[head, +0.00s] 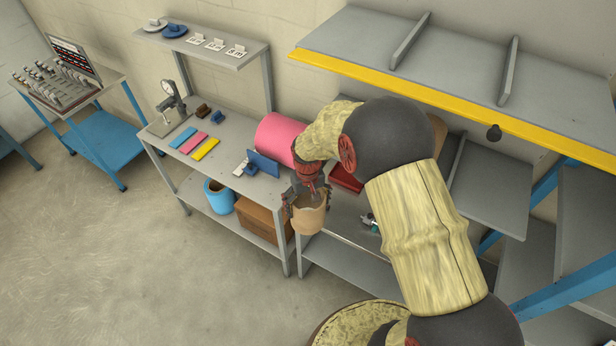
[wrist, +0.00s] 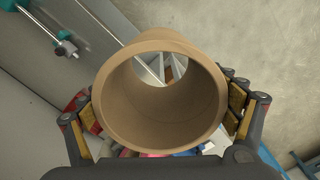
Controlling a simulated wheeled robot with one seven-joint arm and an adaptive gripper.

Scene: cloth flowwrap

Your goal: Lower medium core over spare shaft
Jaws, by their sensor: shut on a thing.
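The medium core, a brown cardboard tube (head: 309,219), is held in my gripper (head: 307,197) in front of the benches. In the wrist view the core (wrist: 113,105) fills the middle, its round open end facing the camera, with a finger pad on each side. My gripper is shut on its outer wall. A metal rod with a teal collar (wrist: 63,44) shows at upper left in the wrist view, apart from the core. A small teal and metal part (head: 371,222) sits right of the core in the head view. I cannot tell whether this is the spare shaft.
A grey bench (head: 180,158) at left bears a large pink roll (head: 278,138), coloured strips and a blue plate (head: 263,163). Below are a blue bin (head: 219,197) and a brown box (head: 262,217). A yellow-edged shelf (head: 430,92) hangs above. Floor at left is free.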

